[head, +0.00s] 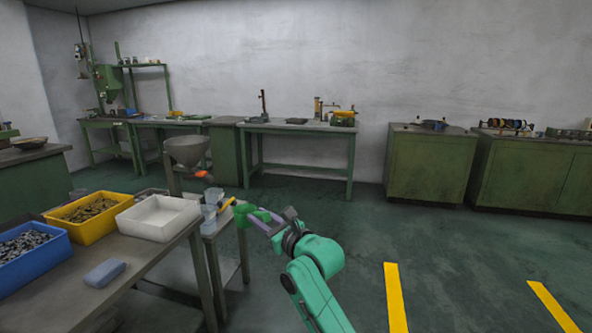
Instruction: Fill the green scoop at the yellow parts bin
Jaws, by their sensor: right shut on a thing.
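The yellow parts bin (110,226) stands on the table at the left and holds many small brass-coloured parts. My right gripper (263,221) is shut on the green scoop (245,214). The scoop is held in the air past the right edge of the table, to the right of the white bin and well apart from the yellow bin. The gripper hides part of the scoop, and I cannot see into its bowl. My left gripper is not in view.
A white bin (158,221) stands between the yellow bin and my right gripper. A blue bin (50,258) of grey parts and a blue block (104,273) are nearer. A funnel (187,152) and clear cups (211,205) stand behind. The floor at right is free.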

